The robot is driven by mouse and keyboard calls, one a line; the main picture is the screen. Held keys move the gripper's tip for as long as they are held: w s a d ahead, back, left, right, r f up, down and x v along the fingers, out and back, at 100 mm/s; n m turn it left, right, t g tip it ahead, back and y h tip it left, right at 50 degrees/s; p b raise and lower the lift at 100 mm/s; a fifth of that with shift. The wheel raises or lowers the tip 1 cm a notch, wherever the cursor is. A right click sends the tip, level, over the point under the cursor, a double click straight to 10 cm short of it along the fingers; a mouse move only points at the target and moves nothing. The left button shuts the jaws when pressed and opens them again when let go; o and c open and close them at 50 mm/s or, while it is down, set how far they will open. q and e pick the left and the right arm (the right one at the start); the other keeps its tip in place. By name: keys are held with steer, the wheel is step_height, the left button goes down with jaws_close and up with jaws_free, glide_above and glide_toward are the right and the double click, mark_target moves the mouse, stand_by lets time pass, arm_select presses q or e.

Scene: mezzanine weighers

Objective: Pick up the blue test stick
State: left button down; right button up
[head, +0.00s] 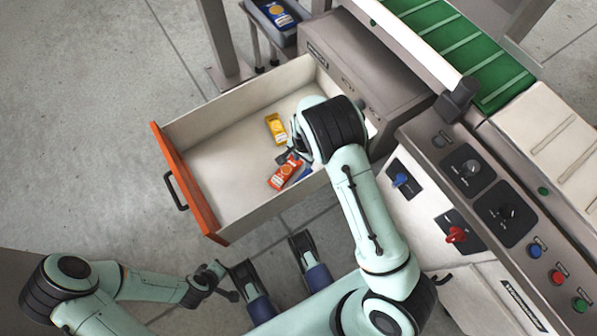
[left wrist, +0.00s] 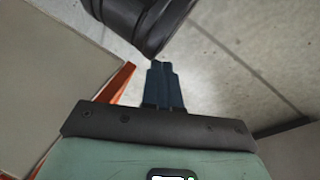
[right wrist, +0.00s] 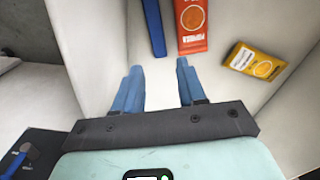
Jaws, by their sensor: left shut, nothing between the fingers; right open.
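The blue test stick (right wrist: 153,25) lies on the floor of the open drawer, beside an orange packet (right wrist: 191,24). In the head view only a small part of the stick (head: 306,171) shows beside my right gripper (head: 287,157); the rest is hidden. In the right wrist view my right gripper (right wrist: 158,68) is open and empty. The stick lies beyond its fingertips, roughly in line with the gap, and apart from them. My left gripper (left wrist: 164,72) is shut and empty, outside the drawer at the lower left of the head view (head: 230,294).
The drawer (head: 200,170) has pale walls and an orange front (head: 185,182). A yellow packet (head: 276,128) lies in it near the orange one. The weigher's control panel (head: 480,195) stands right of my right arm, with a green belt (head: 450,40) behind. The drawer's left part is clear.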

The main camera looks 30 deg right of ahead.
steer(key=b, duration=0.2)
glide_above(302, 176)
steer(key=f, duration=0.5)
steer(key=shift+d+f, duration=0.2)
steer(key=shift+f, duration=0.55)
steer(key=shift+s+a+f+b, duration=0.15)
steer(key=shift+f+b, duration=0.45)
steer(key=shift+f, duration=0.95)
steer(key=shift+s+a+f+b, duration=0.15)
steer(key=shift+f+b, duration=0.4)
steer(key=shift+f, duration=0.95)
arm_select(q)
steer(key=s+a+f+g, duration=0.1)
steer(key=s+a+f, duration=0.1)
steer(key=f, duration=0.4)
steer(key=shift+s+f+n+g, duration=0.3)
steer(key=shift+s+f, duration=0.05)
steer(key=shift+s, duration=0.5)
arm_select(e)
steer(key=shift+r, duration=0.1)
arm_select(q)
steer(key=shift+a, duration=0.1)
arm_select(e)
jaws_close()
